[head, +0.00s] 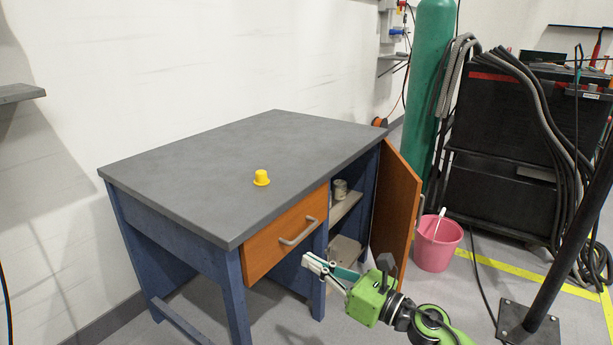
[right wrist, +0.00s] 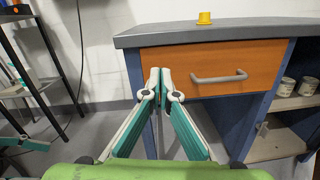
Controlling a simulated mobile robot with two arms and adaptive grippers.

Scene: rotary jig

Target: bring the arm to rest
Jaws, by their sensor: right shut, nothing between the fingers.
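My right gripper (head: 313,263) is in the lower middle of the head view, in front of the desk's drawer and open cupboard. It also shows in the right wrist view (right wrist: 160,73), with its two fingertips together and nothing between them. It is apart from the desk. My left gripper is not in the head view.
A grey-topped desk (head: 210,150) bears a yellow cap-like piece (head: 261,178). Its orange drawer (head: 270,245) is shut. The cupboard door (head: 395,205) stands open, with cans (head: 340,188) inside. A pink bucket (head: 436,247) and a black post (head: 560,250) stand to the right.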

